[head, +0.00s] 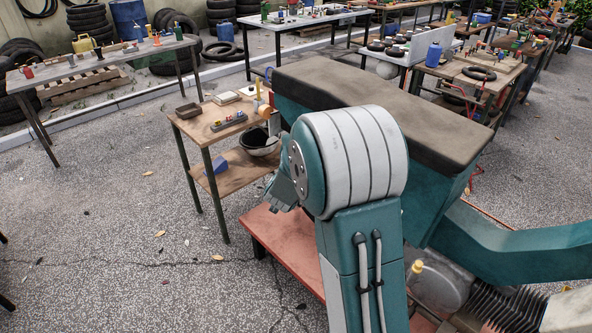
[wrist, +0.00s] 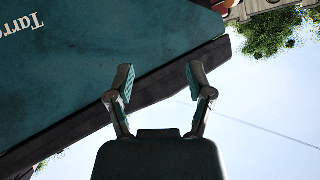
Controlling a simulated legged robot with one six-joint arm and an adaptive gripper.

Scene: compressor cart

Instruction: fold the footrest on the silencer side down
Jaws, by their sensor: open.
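My gripper (wrist: 159,82) is open in the wrist view, its two fingers apart with nothing between them. Behind the fingers is a teal panel (wrist: 90,50) with upside-down pale lettering and a dark edge. I cannot tell the gap between them. In the head view, the machine has a teal body (head: 455,205) under a long dark brown top (head: 385,105). A black finned part (head: 505,307) shows at the lower right. I cannot make out the footrest or silencer in either view.
A red platform (head: 285,245) lies under the machine. A small two-level wooden table (head: 215,120) with a tray and bowl stands close at its left. Workbenches (head: 110,65) and tyres stand farther back. The paved ground (head: 120,225) at the left is mostly clear.

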